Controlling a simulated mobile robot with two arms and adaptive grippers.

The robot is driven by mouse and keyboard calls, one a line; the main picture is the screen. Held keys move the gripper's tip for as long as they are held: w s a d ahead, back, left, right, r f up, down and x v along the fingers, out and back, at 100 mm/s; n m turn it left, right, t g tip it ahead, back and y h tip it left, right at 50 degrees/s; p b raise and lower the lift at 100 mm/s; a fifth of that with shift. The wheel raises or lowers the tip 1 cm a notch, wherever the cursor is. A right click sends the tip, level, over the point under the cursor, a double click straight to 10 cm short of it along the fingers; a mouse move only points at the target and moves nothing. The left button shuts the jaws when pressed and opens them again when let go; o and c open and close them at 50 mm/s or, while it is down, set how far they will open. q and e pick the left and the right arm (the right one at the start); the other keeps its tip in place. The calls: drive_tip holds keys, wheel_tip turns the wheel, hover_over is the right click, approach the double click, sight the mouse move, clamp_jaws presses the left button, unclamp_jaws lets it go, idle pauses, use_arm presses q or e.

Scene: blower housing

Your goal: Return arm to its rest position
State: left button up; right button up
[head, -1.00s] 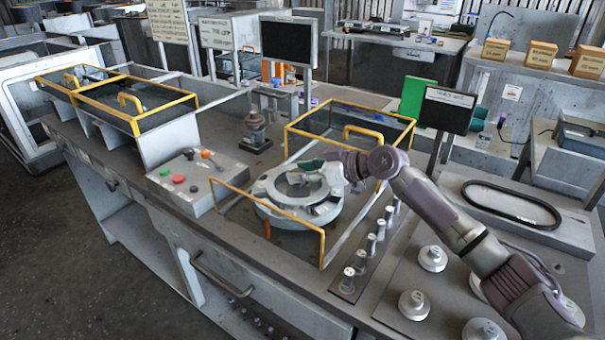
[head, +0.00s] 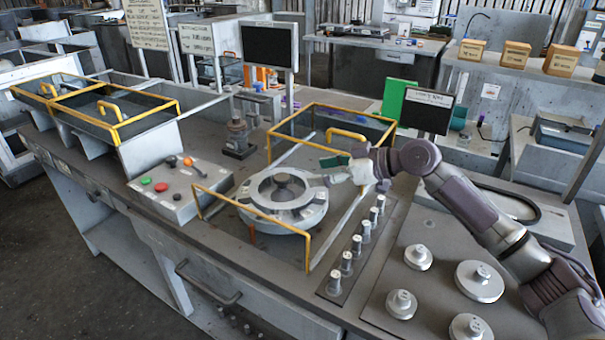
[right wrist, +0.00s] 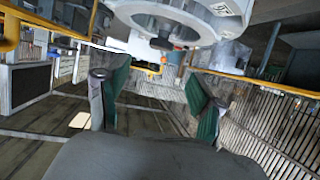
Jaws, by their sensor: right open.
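The round light-grey blower housing (head: 262,213) lies inside the yellow-railed fixture on the workbench. A small grey part (head: 283,183) shows in the middle of its ring. My right gripper (head: 330,168) has green-padded fingers and is open, just beyond the ring's right rim. In the right wrist view my right gripper (right wrist: 155,105) shows its two fingers spread with nothing between them. The housing (right wrist: 170,22) is at the top of that view, clear of the fingers. My left gripper is not in view.
Yellow rails (head: 343,133) surround the housing. A button box (head: 178,188) stands to the left. A row of small grey pegs (head: 347,262) and several metal discs (head: 479,281) lie to the right. A dark monitor (head: 427,110) stands behind my right arm.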

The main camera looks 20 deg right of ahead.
drive_tip(key=shift+v, duration=1.05)
drive_tip(key=shift+r, duration=0.1)
